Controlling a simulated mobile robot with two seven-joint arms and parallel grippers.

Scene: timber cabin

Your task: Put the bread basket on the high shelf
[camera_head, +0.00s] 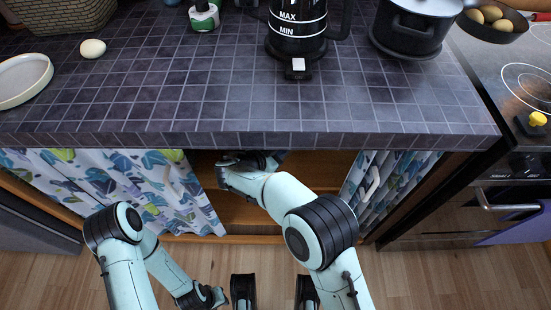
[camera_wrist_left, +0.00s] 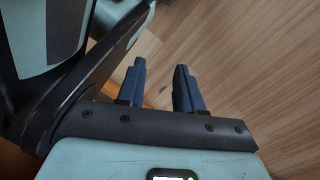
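A woven basket (camera_head: 62,16) stands on the tiled counter at the far left, cut off by the top edge of the head view. I cannot see inside it, so I cannot tell whether it holds bread. My right arm reaches under the counter into the open cupboard (camera_head: 262,212). My right gripper (camera_head: 250,160) is dark and partly hidden by the counter edge; its fingers and any held thing cannot be made out. My left gripper (camera_head: 214,297) is low over the floor, away from the basket. In the left wrist view its fingers (camera_wrist_left: 158,85) are apart with nothing between them. No high shelf shows.
A white plate (camera_head: 24,80), an egg (camera_head: 93,48), a kettle (camera_head: 297,30) and a black pot (camera_head: 413,27) stand on the counter (camera_head: 200,95). Patterned curtains (camera_head: 130,185) hang on both sides of the cupboard opening. An oven (camera_head: 500,205) stands at right.

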